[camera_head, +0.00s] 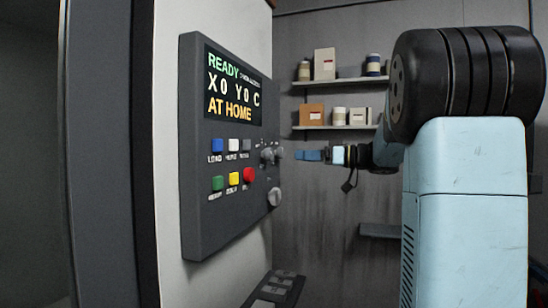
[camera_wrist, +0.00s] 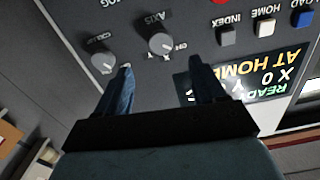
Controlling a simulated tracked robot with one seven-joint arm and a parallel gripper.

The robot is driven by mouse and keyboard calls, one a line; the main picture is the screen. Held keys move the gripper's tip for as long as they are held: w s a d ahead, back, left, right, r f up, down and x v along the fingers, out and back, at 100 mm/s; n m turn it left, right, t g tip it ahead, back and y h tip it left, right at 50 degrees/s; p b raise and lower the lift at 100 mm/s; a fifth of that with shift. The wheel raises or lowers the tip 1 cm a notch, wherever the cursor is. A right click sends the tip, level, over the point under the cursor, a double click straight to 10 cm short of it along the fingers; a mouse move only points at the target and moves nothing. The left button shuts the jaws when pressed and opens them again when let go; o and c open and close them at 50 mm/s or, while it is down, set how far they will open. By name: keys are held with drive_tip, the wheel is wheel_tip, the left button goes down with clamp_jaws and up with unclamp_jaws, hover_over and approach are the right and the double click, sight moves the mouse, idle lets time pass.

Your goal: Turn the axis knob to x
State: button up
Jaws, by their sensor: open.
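The axis knob (camera_wrist: 162,44) is a grey round knob on the dark control panel (camera_head: 222,230), with small letters around it. The wrist view shows it upside down, and I cannot tell surely which letter it points at. It also shows at the panel's right side in the head view (camera_head: 267,155). My gripper (camera_wrist: 160,66) is open and empty, its two blue fingers spread to either side of the knob's line and apart from it. In the head view my gripper (camera_head: 303,155) is just right of the panel, level with the knob.
A second grey knob (camera_wrist: 104,62) sits beside the axis knob, close to one fingertip. Coloured buttons, including a red one (camera_head: 249,175), and a screen (camera_head: 232,88) reading READY and AT HOME are on the panel. Shelves (camera_head: 345,81) with containers hang behind.

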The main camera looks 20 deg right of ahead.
sight(272, 156)
drive_tip(key=x, duration=1)
drive_tip(key=shift+w+a, duration=0.1)
drive_tip(key=shift+a, duration=0.05)
drive_tip(key=shift+c, duration=0.3)
drive_tip(key=c, duration=0.9)
drive_tip(key=shift+c, duration=0.5)
